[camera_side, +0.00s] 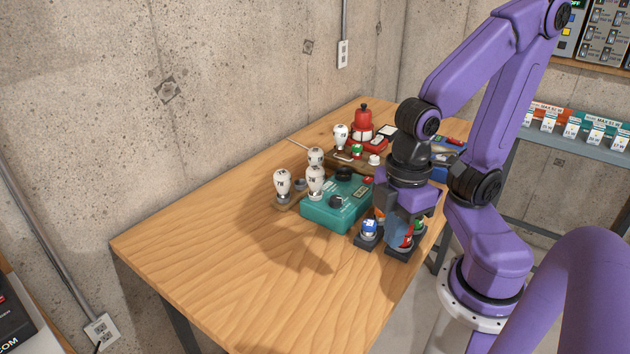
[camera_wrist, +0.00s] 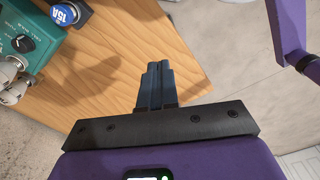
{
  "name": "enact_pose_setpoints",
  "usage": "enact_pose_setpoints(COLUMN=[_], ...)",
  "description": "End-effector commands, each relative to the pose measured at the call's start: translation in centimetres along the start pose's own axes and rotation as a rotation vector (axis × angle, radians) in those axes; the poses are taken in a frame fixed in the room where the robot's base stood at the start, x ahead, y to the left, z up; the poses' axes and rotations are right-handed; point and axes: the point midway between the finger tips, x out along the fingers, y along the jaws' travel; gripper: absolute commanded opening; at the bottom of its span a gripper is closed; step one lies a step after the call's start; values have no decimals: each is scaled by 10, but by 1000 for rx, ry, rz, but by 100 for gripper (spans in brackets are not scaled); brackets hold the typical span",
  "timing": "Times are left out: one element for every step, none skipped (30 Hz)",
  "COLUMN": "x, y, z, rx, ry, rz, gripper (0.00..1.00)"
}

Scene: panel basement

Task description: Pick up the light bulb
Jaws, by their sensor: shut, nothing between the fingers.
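Several white light bulbs with dark markings stand at the table's middle left in the side view: one bulb (camera_side: 282,184) on a small wooden base, a second (camera_side: 315,183) and a third (camera_side: 316,157) beside it. Another bulb (camera_side: 340,136) stands farther back. In the wrist view, white bulbs (camera_wrist: 12,90) show partly at the left edge. My gripper (camera_wrist: 158,66) is shut and empty, with its dark fingers pressed together over the table's edge, to the right of the bulbs.
A teal box with knobs (camera_side: 334,208) stands between the bulbs and my gripper. A blue fuse marked 15A (camera_wrist: 63,15) sits in a dark holder near the table edge. A red object (camera_side: 362,124) stands behind. The table's front left (camera_side: 200,260) is clear.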

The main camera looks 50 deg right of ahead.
Motion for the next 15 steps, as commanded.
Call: enact_pose_setpoints(x=[0, 0, 0, 0, 0, 0, 0, 0, 0, 0, 0, 0, 0, 0, 0], y=[0, 0, 0, 0, 0, 0, 0, 0, 0, 0, 0, 0, 0, 0, 0], z=[0, 0, 0, 0, 0, 0, 0, 0, 0, 0, 0, 0, 0, 0, 0], rx=[0, 0, 0, 0, 0, 0, 0, 0, 0, 0, 0, 0, 0, 0, 0], ry=[0, 0, 0, 0, 0, 0, 0, 0, 0, 0, 0, 0, 0, 0, 0], rz=[0, 0, 0, 0, 0, 0, 0, 0, 0, 0, 0, 0, 0, 0, 0], gripper=[0, 0, 0, 0, 0, 0, 0, 0, 6, 16, 26, 39, 49, 59, 72])
